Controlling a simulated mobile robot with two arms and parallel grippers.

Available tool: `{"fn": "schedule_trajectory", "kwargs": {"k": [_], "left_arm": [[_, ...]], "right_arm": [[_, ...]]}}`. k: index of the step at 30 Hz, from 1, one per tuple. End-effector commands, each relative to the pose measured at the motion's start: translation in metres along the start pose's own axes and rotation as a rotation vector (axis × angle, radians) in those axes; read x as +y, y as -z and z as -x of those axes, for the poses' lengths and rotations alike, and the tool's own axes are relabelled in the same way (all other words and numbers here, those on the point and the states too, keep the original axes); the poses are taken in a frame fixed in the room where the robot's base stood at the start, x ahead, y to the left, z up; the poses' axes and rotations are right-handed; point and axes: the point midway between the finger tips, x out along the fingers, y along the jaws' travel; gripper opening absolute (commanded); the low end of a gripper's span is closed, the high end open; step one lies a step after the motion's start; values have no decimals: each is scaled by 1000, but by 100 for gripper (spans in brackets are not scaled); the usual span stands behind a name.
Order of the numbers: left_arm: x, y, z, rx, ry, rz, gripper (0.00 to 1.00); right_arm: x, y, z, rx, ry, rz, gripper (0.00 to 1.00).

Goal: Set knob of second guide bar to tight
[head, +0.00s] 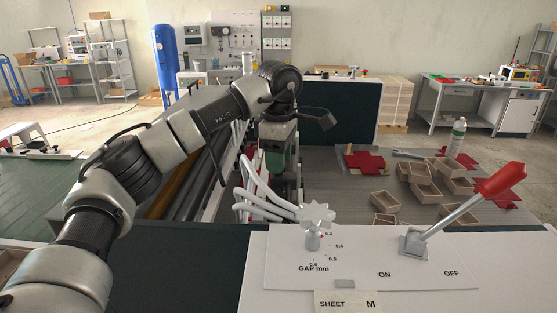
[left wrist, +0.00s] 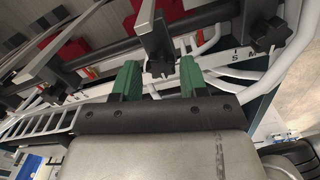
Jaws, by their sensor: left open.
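My left gripper (left wrist: 160,75) has two green fingers and is open. In the left wrist view a dark lobed knob (left wrist: 161,67) lies between the fingertips, at the lower end of a grey guide bar (left wrist: 148,16). I cannot tell whether the fingers touch it. A second dark lobed knob (left wrist: 271,34) sits to the right on another upright bar. Which bar counts as second is not marked. In the head view my left gripper (head: 277,160) points down into the machine, and its fingertips and the knobs are hidden there. My right gripper is not in view.
A white panel (head: 270,265) in front carries a pale star knob (head: 316,215) marked GAP mm and a red-handled lever (head: 495,180). A sheet label (head: 346,302) reads M. Several wooden trays (head: 425,190) and a bottle (head: 456,138) stand right. White curved tubes (head: 260,195) crowd the gripper.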

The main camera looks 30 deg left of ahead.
Motion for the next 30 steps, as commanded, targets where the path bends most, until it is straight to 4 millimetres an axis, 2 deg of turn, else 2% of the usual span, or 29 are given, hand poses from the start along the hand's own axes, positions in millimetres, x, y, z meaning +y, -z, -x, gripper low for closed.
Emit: {"fn": "schedule_trajectory", "kwargs": {"k": [8, 9, 15, 20, 30], "left_arm": [[0, 0, 52, -3, -6, 1, 43], [0, 0, 62, -1, -6, 1, 43], [0, 0, 93, -1, -4, 1, 43], [0, 1, 102, -2, -2, 1, 43], [0, 1, 102, -2, -1, 0, 43]], "right_arm": [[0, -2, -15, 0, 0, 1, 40], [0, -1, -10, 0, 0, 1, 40], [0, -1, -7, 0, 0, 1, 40], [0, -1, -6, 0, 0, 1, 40], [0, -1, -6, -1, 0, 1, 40]]}}
